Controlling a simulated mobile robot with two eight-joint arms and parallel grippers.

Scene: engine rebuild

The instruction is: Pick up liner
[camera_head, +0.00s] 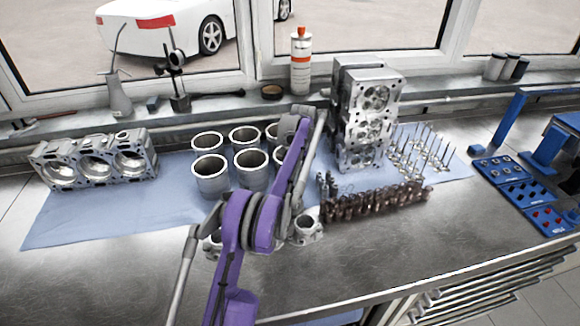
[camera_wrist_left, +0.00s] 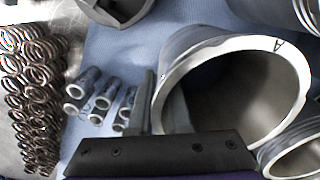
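Several grey cylinder liners stand upright in two rows on the blue mat in the head view, among them a front-left one (camera_head: 211,175) and a front-middle one (camera_head: 251,169). My purple left arm crosses in front of the rightmost ones and partly hides them. In the left wrist view a large open liner (camera_wrist_left: 255,95) fills the right side. My left gripper (camera_wrist_left: 162,108) has one finger outside its rim and one inside, with the wall between them. Whether the fingers press on the wall is unclear. My right gripper is not in view.
Copper-coloured springs (camera_head: 375,202) and small tubes (camera_wrist_left: 98,98) lie close to the liners. An engine block (camera_head: 95,163) stands left and cylinder heads (camera_head: 366,115) stand behind right. Valves (camera_head: 418,150) stand further right. The blue mat (camera_head: 110,215) has free room at left.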

